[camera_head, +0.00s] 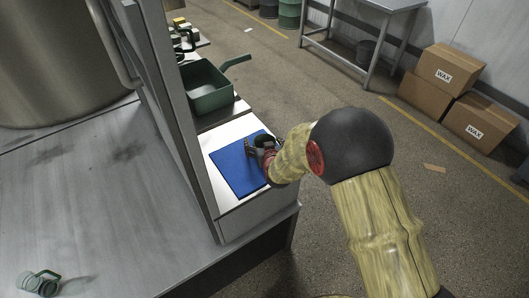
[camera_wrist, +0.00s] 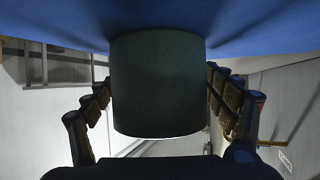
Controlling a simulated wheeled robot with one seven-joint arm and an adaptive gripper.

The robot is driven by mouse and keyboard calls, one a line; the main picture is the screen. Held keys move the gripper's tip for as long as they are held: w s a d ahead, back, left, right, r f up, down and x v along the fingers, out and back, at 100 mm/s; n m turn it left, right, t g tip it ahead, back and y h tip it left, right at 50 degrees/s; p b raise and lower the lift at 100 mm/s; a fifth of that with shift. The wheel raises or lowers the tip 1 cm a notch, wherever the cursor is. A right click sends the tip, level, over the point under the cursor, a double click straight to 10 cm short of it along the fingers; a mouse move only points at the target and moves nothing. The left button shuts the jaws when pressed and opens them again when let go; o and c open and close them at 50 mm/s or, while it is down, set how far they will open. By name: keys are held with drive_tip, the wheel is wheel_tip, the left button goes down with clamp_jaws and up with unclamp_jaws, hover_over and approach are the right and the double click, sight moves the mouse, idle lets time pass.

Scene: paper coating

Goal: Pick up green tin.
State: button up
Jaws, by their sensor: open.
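A dark green cylinder, seemingly the green tin (camera_wrist: 158,90), fills the middle of the wrist view. It stands against the blue mat (camera_wrist: 250,28), which crosses the top of that view. My gripper (camera_wrist: 158,76) is open, with one finger on each side of the tin. The fingertips are close to its sides; I cannot tell whether they touch. In the head view my gripper (camera_head: 258,150) is low over the right part of the blue mat (camera_head: 233,170). The tin is mostly hidden there by my gripper.
A green pan (camera_head: 208,98) with a handle stands just behind the mat. A grey upright panel (camera_head: 165,110) borders the mat on the left. A small green handled vessel (camera_head: 38,283) is on the metal counter. Wax boxes (camera_head: 446,68) stand far right.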

drive_tip(key=shift+w+a+f, duration=0.1)
drive_tip(key=shift+w+f, duration=0.15)
drive_tip(key=shift+w, duration=0.25)
drive_tip(key=shift+c, duration=0.4)
drive_tip(key=c, duration=1.3)
